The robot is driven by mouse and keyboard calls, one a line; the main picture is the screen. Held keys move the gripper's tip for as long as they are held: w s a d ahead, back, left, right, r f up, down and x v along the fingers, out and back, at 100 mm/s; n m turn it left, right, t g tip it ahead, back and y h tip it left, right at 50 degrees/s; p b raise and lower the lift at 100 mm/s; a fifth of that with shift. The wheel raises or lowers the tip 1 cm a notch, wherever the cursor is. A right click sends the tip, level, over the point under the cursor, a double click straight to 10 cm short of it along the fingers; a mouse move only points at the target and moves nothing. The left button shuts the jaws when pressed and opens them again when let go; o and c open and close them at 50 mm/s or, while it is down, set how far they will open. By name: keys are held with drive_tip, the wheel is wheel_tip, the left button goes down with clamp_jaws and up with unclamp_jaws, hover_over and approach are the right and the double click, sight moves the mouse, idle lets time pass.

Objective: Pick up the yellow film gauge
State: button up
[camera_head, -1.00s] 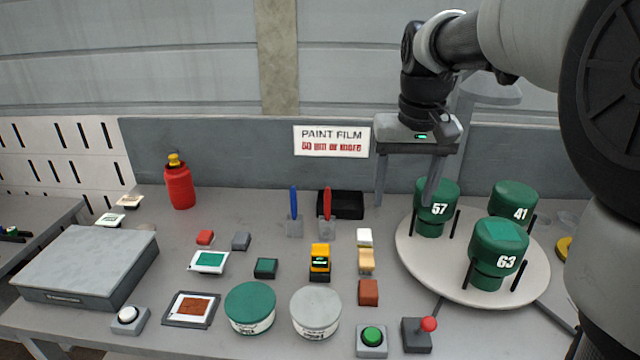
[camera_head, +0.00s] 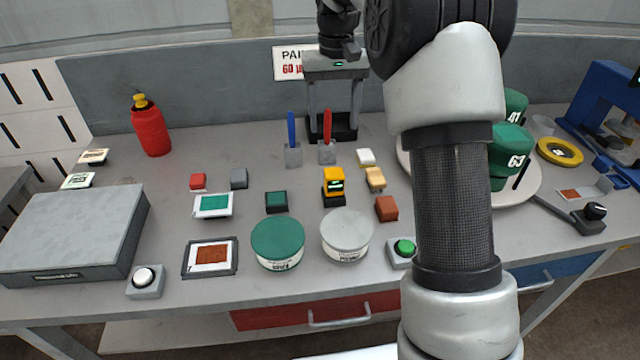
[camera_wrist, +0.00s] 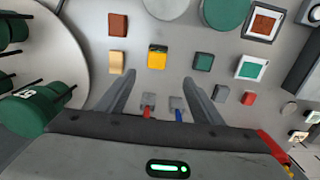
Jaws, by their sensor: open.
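The yellow film gauge (camera_head: 334,182) stands in a dark base near the middle of the bench. It also shows in the wrist view (camera_wrist: 157,58), just beyond the gap between my fingertips. My gripper (camera_head: 333,122) is open and empty, with its fingers pointing down at the back of the bench, behind the gauge. In the wrist view my gripper (camera_wrist: 158,79) has its two fingers wide apart. Nothing touches the gauge.
A blue-handled tool (camera_head: 292,135) and a red-handled tool (camera_head: 327,130) stand behind the gauge. Tan (camera_head: 375,178) and brown (camera_head: 386,208) blocks lie to its right, a dark green block (camera_head: 276,202) to its left. Green (camera_head: 277,240) and grey (camera_head: 346,232) round tins stand in front.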

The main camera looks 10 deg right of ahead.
sight(334, 172)
wheel_tip(334, 172, down, 12)
drive_tip(key=shift+w+f+b, duration=0.1)
drive_tip(key=shift+f+b, duration=0.15)
drive_tip(key=shift+b, duration=0.6)
drive_tip(key=shift+w+d+f, duration=0.15)
drive_tip(key=shift+d+f, duration=0.05)
drive_tip(key=shift+f, duration=1.1)
drive_tip(key=shift+w+d+f, duration=0.15)
drive_tip(key=shift+f, duration=1.15)
drive_tip(key=c, duration=1.2)
wheel_tip(334, 172, up, 10)
drive_tip(key=shift+r+p, duration=0.1)
drive_tip(key=shift+p, duration=0.2)
drive_tip(key=o, duration=0.5)
drive_tip(key=c, duration=0.3)
